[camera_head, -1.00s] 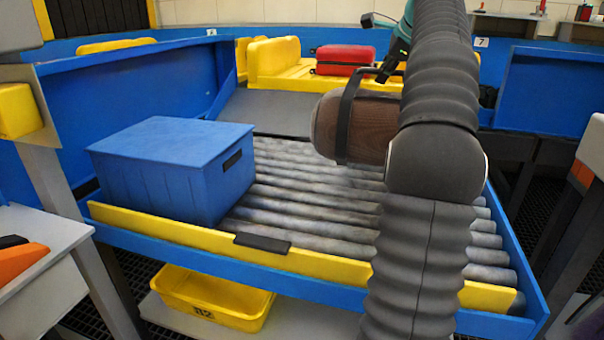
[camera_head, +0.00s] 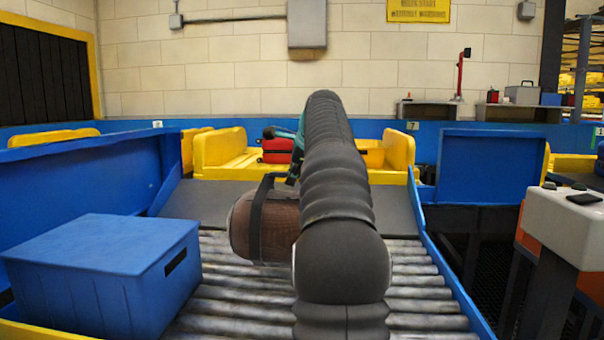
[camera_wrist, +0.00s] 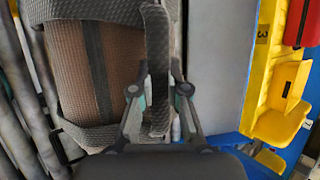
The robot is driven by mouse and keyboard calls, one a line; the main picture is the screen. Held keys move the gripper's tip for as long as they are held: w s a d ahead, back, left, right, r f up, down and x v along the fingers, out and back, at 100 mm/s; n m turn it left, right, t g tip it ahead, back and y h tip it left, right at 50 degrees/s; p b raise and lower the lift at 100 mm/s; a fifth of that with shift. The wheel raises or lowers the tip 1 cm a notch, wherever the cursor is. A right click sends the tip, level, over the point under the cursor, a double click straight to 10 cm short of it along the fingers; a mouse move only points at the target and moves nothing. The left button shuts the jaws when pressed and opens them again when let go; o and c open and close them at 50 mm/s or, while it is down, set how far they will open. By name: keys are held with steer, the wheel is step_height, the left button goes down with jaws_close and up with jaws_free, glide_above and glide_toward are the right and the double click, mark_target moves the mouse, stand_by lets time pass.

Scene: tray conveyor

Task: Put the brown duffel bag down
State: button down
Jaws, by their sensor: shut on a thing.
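The brown duffel bag (camera_head: 276,226) has dark straps and is at the roller conveyor (camera_head: 235,312), right of the blue box. My arm hides its right part. My gripper (camera_wrist: 160,98) is shut on the bag's dark strap handle (camera_wrist: 158,55), with a finger on either side of it. In the wrist view the bag's brown woven side (camera_wrist: 122,62) lies left of the fingers. In the head view my gripper is mostly hidden behind my arm. I cannot tell whether the bag touches the rollers or hangs just above them.
A lidded blue box (camera_head: 95,275) takes up the left of the rollers. A red suitcase (camera_head: 277,146) sits in a yellow tray (camera_head: 222,147) beyond the grey belt. Blue side walls (camera_head: 460,290) bound the conveyor. Bare rollers show between box and bag, and right of my arm.

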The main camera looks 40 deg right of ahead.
mark_target(277, 194)
steer(key=w+a+f, duration=0.2)
steer(key=w+a, duration=0.1)
steer(key=shift+w+a+f+b, duration=0.15)
steer(key=shift+b, duration=0.2)
steer(key=shift+f+b, duration=0.7)
steer(key=shift+f, duration=1.35)
steer(key=c, duration=1.2)
jaws_free()
steer(key=shift+f, duration=0.25)
steer(key=shift+r, duration=0.2)
steer(key=p+v, duration=0.1)
steer(key=v, duration=1.1)
steer(key=shift+a, duration=0.1)
